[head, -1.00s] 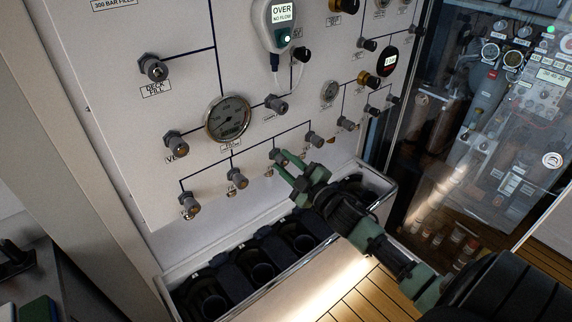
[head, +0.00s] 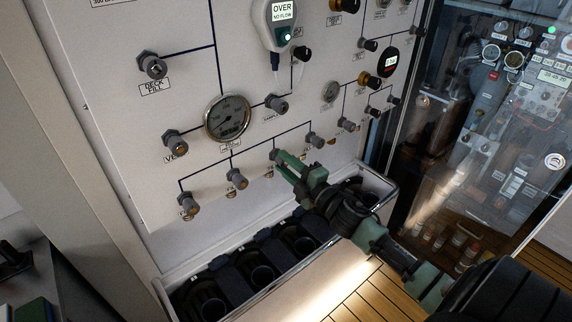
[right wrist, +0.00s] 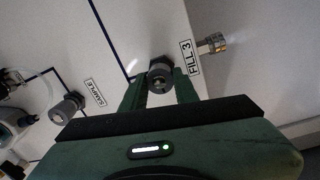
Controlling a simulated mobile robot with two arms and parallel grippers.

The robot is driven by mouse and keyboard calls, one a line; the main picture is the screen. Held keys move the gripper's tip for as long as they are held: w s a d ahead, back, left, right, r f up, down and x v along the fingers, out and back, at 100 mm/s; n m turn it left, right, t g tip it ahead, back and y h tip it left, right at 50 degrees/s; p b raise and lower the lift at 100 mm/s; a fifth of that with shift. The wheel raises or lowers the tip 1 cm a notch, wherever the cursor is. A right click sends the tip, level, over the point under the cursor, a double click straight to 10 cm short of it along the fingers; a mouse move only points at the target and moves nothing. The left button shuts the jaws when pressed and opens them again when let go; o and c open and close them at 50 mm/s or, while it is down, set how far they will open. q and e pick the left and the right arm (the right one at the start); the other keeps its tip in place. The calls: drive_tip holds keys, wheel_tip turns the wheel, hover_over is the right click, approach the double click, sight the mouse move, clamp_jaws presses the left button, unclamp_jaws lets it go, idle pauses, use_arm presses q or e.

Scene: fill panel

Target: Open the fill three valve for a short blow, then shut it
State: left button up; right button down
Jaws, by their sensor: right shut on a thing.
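The fill three valve is a small grey knob (right wrist: 160,74) beside the "FILL 3" label (right wrist: 190,57) in the right wrist view. In the head view it is the third knob (head: 274,154) along the panel's lower row, partly hidden by my fingers. My right gripper (head: 280,158) is shut on this knob, with its green fingers on either side of it. The right wrist view also shows the gripper (right wrist: 160,90) around the knob. A handheld meter (head: 281,22) on the panel reads "OVER" and "NO FLOW". My left gripper is not in view.
Other knobs sit close by, including one to the left (head: 236,179) and one to the right (head: 316,141). A round gauge (head: 228,117) is above. A bin (head: 163,289) with dark cylinders stands below the panel. A glass door (head: 470,160) is at the right.

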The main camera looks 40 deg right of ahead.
drive_tip(key=shift+f, duration=0.15)
drive_tip(key=c, duration=1.1)
unclamp_jaws()
drive_tip(key=shift+s+d+f+b, duration=0.15)
drive_tip(key=shift+s+b, duration=0.4)
drive_tip(key=shift+s, duration=1.4)
drive_tip(key=shift+s+d+b, duration=0.1)
drive_tip(key=shift+s+b, duration=0.4)
drive_tip(key=shift+s, duration=1.45)
